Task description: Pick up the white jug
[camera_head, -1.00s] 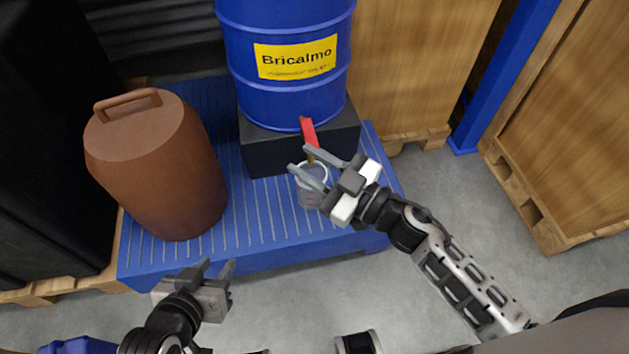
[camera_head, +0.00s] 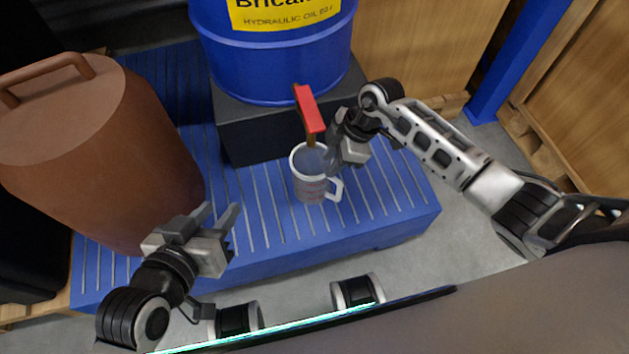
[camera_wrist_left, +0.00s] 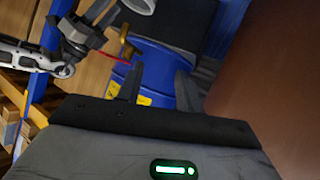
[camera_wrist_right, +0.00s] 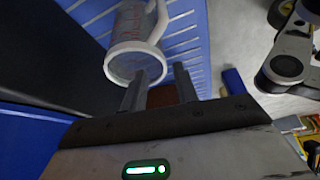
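The white jug (camera_head: 311,185) stands upright on the blue slatted platform, below the red-handled tap of the drum. It has a white rim, red markings and a handle on its right side. It also shows in the right wrist view (camera_wrist_right: 130,48), just beyond my fingers. My right gripper (camera_head: 334,157) is beside the jug's upper right side in the head view. Its fingers (camera_wrist_right: 160,88) are apart with nothing held between them; contact with the rim cannot be told. My left gripper (camera_head: 221,214) is open and empty, at the platform's front edge, left of the jug.
The blue drum (camera_head: 272,62) stands on a black block (camera_head: 262,140) behind the jug, its red tap handle (camera_head: 309,108) jutting out above the jug. A large brown container (camera_head: 95,150) stands at left. The platform (camera_head: 385,205) is clear at front right.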

